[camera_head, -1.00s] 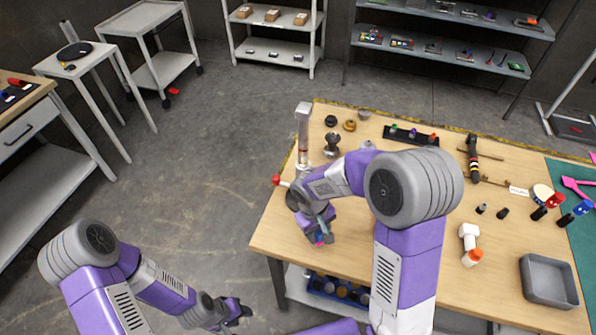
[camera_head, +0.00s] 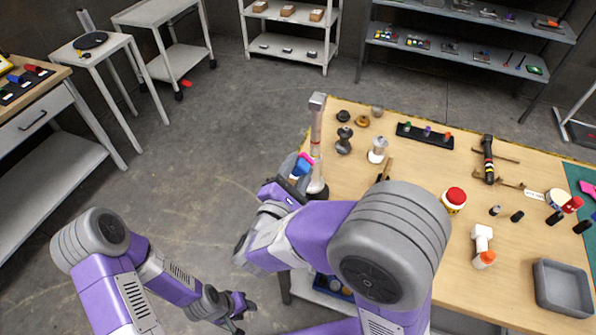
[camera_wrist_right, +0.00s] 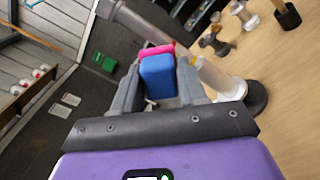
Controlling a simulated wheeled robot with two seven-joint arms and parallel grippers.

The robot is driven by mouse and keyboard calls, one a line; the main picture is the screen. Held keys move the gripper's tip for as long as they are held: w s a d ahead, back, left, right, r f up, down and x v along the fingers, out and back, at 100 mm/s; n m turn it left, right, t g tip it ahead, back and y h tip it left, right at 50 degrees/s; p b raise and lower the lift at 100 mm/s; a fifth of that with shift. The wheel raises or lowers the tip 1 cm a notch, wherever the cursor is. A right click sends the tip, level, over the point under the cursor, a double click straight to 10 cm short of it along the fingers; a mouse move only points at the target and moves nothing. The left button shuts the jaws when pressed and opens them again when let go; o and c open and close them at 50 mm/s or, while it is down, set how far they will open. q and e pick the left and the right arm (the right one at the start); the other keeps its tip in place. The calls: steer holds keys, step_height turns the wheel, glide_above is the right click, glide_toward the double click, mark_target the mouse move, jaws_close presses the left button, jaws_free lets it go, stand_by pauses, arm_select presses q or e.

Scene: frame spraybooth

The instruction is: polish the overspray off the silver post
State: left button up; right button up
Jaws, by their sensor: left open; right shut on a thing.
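The silver post (camera_head: 317,115) stands upright on a dark round base at the table's left edge. A faint reddish band shows partway up it. My right gripper (camera_head: 297,172) is shut on a blue-and-pink block (camera_head: 303,165), just left of the post's lower part. In the right wrist view, the block (camera_wrist_right: 157,75) sits between the fingers, and the post (camera_wrist_right: 215,75) runs diagonally close behind it. I cannot tell whether they touch. My left gripper (camera_head: 238,308) is open and empty, low at the left, away from the table.
Open floor (camera_head: 215,165) lies left of the post.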

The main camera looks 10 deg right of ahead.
mark_target(314, 138)
steer(key=shift+x, duration=2.85)
steer(key=shift+x, duration=0.95)
steer(key=shift+f, duration=0.1)
